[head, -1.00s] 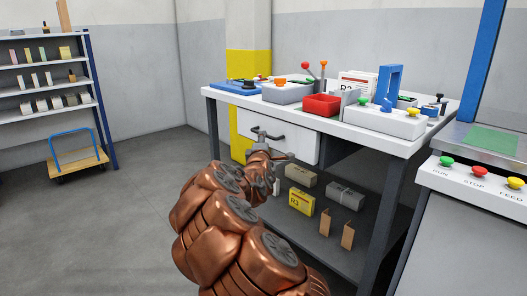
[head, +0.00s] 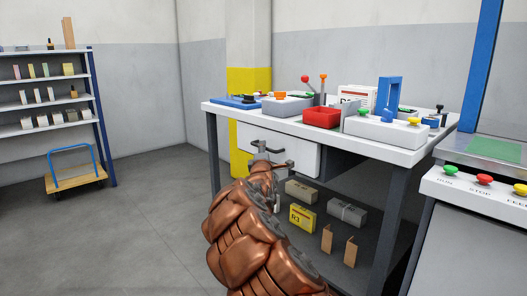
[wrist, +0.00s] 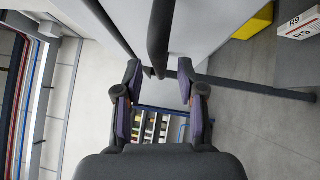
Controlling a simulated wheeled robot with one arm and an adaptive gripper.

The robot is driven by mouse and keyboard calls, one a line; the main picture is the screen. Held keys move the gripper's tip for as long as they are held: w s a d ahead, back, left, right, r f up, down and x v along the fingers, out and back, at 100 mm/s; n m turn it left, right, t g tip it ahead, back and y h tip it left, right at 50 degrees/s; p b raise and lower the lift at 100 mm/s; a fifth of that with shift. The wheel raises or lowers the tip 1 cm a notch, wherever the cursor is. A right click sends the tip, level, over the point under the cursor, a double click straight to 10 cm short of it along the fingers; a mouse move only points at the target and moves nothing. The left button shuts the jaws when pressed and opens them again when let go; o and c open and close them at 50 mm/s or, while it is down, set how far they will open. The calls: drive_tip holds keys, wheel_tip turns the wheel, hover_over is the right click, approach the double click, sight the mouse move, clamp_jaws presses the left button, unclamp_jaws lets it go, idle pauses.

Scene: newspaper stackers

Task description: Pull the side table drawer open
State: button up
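The side table (head: 390,150) has a white drawer (head: 303,158) under the left part of its top. The drawer front looks about flush with the table's front. A dark bar handle (head: 268,149) is on the drawer front. My gripper (head: 266,163) is at the handle in the head view, partly hidden by my copper arm. In the wrist view, my gripper (wrist: 160,72) is open, with the handle (wrist: 158,38) between its fingertips. Gaps show on both sides of the bar.
The table top carries a red bin (head: 322,118), a blue frame (head: 389,90) and button boxes. Boxes such as a yellow one (head: 302,216) lie on the lower shelf. A button console (head: 480,190) stands at right. The floor at left is clear up to a cart (head: 76,178).

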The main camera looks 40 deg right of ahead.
drive_tip(key=shift+b+x, duration=0.3)
drive_tip(key=shift+x, duration=1)
clamp_jaws()
